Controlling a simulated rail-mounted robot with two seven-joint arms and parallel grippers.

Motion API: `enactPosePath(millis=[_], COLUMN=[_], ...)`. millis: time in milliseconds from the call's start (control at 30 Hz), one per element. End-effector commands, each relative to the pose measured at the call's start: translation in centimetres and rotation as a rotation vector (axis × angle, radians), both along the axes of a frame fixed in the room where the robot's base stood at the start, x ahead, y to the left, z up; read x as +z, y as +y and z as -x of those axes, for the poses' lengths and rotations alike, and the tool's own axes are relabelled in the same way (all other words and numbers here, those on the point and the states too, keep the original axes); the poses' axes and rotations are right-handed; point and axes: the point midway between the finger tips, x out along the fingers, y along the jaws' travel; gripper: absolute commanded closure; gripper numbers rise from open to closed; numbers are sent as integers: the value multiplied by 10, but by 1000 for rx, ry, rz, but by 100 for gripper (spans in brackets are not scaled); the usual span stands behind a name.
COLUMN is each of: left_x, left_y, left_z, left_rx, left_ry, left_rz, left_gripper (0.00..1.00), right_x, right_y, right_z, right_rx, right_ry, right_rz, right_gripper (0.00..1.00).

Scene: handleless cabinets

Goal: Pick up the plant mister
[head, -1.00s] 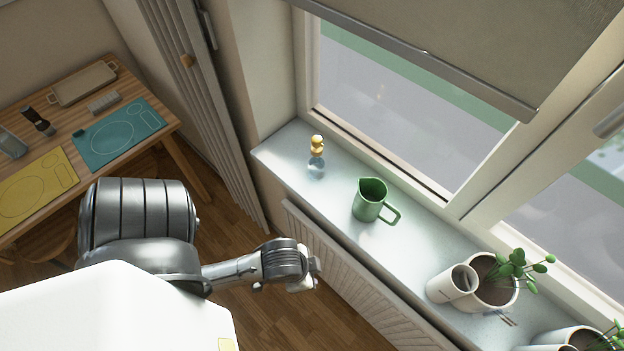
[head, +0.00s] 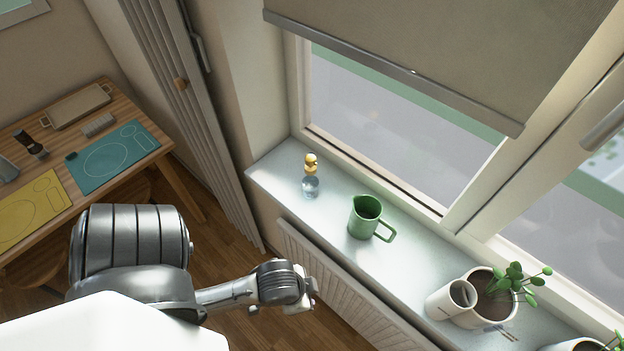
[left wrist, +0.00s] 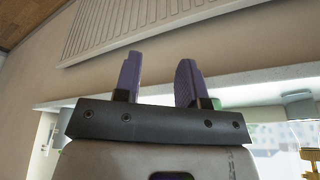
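The plant mister (head: 311,187) stands upright on the left end of the windowsill in the head view, with a clear glass body and a gold top. In the left wrist view, which looks upside down, a gold and glass thing at the right edge appears to be the mister (left wrist: 309,153). My left gripper (head: 312,291) is in front of the sill, low and apart from the mister. In the left wrist view its two purple fingers (left wrist: 159,78) are spread with nothing between them. My right gripper is in neither current view.
A green jug (head: 363,219) stands on the sill (head: 412,262) right of the mister. Farther right are a white cup (head: 449,300) and a potted plant (head: 490,300). A radiator (head: 335,280) is below the sill. A wooden table (head: 168,150) stands at left.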

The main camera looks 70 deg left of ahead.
Motion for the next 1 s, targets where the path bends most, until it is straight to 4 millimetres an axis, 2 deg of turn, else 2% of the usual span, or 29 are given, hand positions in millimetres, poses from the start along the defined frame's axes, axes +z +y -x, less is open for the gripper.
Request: enactPosePath(millis=[233,500,767,867,967,1000], left_x=[0,0,3,22,64,87], left_y=[0,0,0,0,2,3], left_z=[0,0,-3,-20,-55,-73], left_rx=[0,0,1,1,-4,-7], left_ry=[0,0,-5,-47,-139,-188], left_rz=[0,0,1,1,-6,-12], left_gripper=[62,36,35,35,35,35], right_x=[0,0,2,13,34,44], right_y=[0,-2,-3,-3,-3,-2], right_z=[0,0,0,0,0,0], right_rx=[1,5,7,7,5,6], right_ry=[0,0,-1,0,2,2], right_rz=[0,8,11,11,10,9], right_gripper=[57,57,57,57,57,57])
